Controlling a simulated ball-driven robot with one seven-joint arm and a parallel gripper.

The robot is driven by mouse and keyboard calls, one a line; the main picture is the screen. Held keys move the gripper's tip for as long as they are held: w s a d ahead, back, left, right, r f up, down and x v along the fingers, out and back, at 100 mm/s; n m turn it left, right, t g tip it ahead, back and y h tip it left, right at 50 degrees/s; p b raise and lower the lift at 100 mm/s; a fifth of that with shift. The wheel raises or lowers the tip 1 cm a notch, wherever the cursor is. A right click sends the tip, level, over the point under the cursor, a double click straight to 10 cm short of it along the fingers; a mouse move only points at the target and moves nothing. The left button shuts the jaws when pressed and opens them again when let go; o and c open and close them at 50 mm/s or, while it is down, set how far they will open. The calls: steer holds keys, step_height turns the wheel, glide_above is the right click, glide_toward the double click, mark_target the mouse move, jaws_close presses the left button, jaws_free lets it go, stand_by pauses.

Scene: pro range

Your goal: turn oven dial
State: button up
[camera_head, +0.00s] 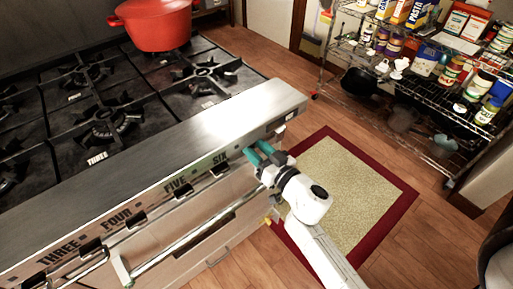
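The oven range's front panel (150,205) carries a row of dark dials under the labels THREE, FOUR, FIVE and SIX. One dial (180,190) shows by FIVE and another (220,169) by SIX. My gripper (257,152) has two teal fingers at the right end of the panel, right of the SIX label. The fingertips are close to the panel face, with a small gap between them. Whatever lies between or behind them is hidden, so I cannot tell if they touch a dial.
A long oven handle (185,242) runs below the dials. A red pot (160,27) stands on the black burner grates. A wire shelf (430,85) with jars and boxes stands at the upper right. A red-bordered rug (350,190) lies on the open wood floor.

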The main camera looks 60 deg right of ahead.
steer(key=shift+w, duration=0.15)
jaws_close()
stand_by(0.4)
